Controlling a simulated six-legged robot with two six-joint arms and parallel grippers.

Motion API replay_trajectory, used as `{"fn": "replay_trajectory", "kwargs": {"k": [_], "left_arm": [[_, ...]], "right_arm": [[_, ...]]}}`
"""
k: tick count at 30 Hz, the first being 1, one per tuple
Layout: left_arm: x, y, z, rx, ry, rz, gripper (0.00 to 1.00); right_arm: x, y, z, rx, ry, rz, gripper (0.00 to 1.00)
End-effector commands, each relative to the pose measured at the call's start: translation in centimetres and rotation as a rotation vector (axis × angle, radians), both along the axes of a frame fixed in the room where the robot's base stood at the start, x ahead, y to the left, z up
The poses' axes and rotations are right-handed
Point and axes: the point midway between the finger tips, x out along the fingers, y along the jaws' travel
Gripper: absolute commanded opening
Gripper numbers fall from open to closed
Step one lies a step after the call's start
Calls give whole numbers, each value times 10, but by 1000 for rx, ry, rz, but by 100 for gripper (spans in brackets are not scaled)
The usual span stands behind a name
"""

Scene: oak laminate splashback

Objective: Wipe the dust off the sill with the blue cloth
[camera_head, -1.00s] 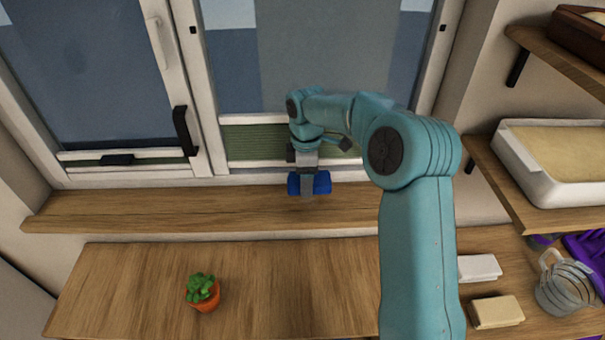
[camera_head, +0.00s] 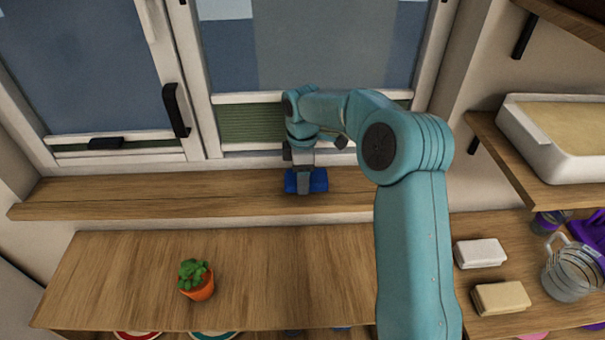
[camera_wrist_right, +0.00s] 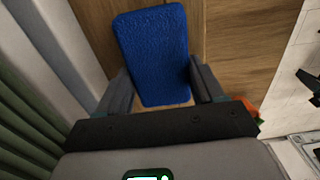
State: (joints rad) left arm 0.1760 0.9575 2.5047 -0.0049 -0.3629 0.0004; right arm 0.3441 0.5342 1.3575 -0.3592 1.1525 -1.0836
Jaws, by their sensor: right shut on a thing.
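The wooden sill (camera_head: 120,196) runs along under the window in the head view. The blue cloth (camera_head: 319,180), a thick rectangular pad, is at the sill near its middle; it also shows in the wrist view (camera_wrist_right: 152,45). My right gripper (camera_head: 304,186) is shut on the cloth from above, with a finger on each side of it in the wrist view (camera_wrist_right: 162,88). The cloth appears at sill height, but I cannot tell whether it presses on the wood. No dust can be made out on the sill. My left gripper is not in view.
A potted plant (camera_head: 197,286) stands on the lower wooden counter (camera_head: 110,270). A window handle (camera_head: 175,110) sticks out at left. At right are a white block (camera_head: 481,252), a beige block (camera_head: 501,297), a glass jug (camera_head: 570,272) and a shelf with a white tray (camera_head: 545,155).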

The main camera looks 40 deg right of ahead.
Motion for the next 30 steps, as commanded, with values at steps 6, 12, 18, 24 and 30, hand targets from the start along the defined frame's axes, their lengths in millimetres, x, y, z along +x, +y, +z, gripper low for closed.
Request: {"fn": "replay_trajectory", "kwargs": {"k": [6,12,18,24,30], "left_arm": [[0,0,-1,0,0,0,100],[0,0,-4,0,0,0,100],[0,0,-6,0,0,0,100],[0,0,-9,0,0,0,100],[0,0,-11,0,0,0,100]], "right_arm": [[0,0,-1,0,0,0,43],[0,0,-5,1,1,0,43],[0,0,-9,0,1,0,43],[0,0,-13,1,1,0,43],[0,0,-17,1,1,0,43]]}}
